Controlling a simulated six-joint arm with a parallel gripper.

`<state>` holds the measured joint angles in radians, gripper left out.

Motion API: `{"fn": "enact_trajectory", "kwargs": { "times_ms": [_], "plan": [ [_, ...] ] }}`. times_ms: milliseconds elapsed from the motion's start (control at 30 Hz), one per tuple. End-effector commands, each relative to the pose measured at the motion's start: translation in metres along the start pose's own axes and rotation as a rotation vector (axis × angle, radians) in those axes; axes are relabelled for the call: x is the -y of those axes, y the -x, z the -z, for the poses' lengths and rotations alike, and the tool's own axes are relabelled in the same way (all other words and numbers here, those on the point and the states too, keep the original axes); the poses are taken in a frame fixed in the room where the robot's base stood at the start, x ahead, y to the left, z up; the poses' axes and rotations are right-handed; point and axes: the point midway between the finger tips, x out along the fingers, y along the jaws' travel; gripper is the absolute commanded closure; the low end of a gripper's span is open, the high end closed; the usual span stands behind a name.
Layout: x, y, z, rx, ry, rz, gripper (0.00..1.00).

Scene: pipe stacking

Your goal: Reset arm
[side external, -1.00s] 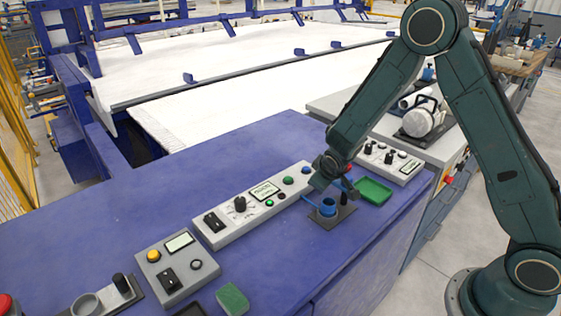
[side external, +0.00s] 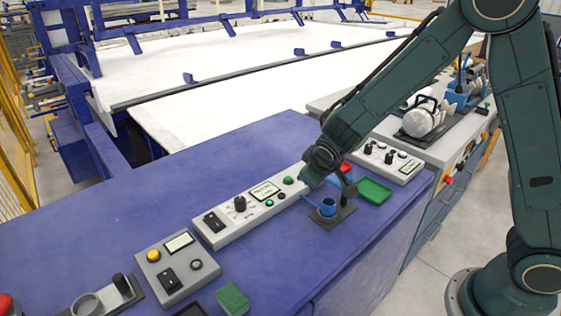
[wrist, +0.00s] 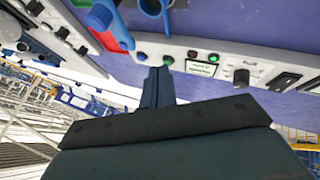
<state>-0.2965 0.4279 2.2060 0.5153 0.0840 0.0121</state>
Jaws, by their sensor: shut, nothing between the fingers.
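My gripper (side external: 348,188) is shut and empty, above the right part of the blue bench. In the wrist view its dark fingers (wrist: 159,72) are together and point towards the control panel. A blue ring-shaped pipe holder (side external: 328,207) stands on a dark base plate just below my gripper in the side view. It also shows at the top of the wrist view (wrist: 152,7), apart from the fingers. No pipe is between the fingers.
A long grey control panel (side external: 222,229) lies left of my gripper. A green tray (side external: 374,191) is to its right, and a red tray (side external: 346,167) shows partly behind the wrist. A grey button box (side external: 177,268) and green block (side external: 232,298) are nearer.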

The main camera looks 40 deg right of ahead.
Motion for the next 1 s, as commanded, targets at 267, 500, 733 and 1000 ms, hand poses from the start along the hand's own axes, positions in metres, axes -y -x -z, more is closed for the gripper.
{"fn": "enact_trajectory", "kwargs": {
  "times_ms": [267, 500, 733, 1000],
  "plan": [
    [0.001, 0.010, 0.001, 0.001, 0.000, 0.000, 1.00],
    [-0.002, 0.015, 0.001, 0.001, -0.010, 0.006, 1.00],
    [-0.016, 0.038, -0.003, 0.011, -0.057, 0.041, 1.00],
    [-0.040, 0.086, -0.017, 0.029, -0.136, 0.116, 1.00]
  ]
}}
